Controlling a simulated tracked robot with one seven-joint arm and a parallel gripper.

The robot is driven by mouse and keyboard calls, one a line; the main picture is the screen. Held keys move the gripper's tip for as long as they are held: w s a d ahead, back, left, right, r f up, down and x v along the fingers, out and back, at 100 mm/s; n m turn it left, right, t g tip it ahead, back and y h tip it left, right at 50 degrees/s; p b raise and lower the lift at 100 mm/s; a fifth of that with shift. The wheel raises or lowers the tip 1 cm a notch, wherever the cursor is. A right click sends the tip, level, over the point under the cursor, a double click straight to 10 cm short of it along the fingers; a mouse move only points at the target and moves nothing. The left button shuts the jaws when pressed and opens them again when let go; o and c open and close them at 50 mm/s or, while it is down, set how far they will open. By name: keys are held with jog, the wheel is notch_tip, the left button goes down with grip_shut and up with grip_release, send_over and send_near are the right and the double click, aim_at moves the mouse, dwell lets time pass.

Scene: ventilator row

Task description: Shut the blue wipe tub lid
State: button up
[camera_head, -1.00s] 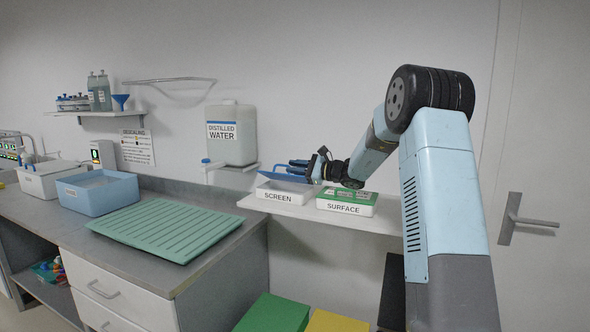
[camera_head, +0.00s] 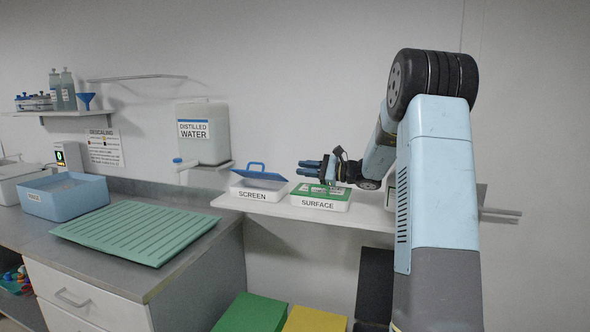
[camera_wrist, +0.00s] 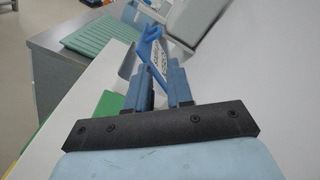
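The blue wipe tub, a white box marked SCREEN (camera_head: 253,195), stands on the wall shelf. Its blue lid (camera_head: 262,177) is raised and tilted, with a loop handle on top, leaving a gap over the box. My gripper (camera_head: 311,169) is to the right of this lid, above the left part of the SURFACE tub. Its fingers point left, and look spread and empty. In the wrist view my gripper (camera_wrist: 160,88) shows a gap between its fingers, with the blue lid handle (camera_wrist: 150,42) beyond them. The fingers partly hide the lid there.
The SURFACE tub (camera_head: 318,204) with a green lid stands right beside the SCREEN tub on the shelf (camera_head: 290,211). A distilled water jug (camera_head: 204,150) stands behind on the left. A ribbed green mat (camera_head: 137,230) lies on the counter. Green and yellow boxes are below.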

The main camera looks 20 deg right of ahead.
jog(key=shift+s+d, duration=0.2)
jog(key=shift+c, duration=0.5)
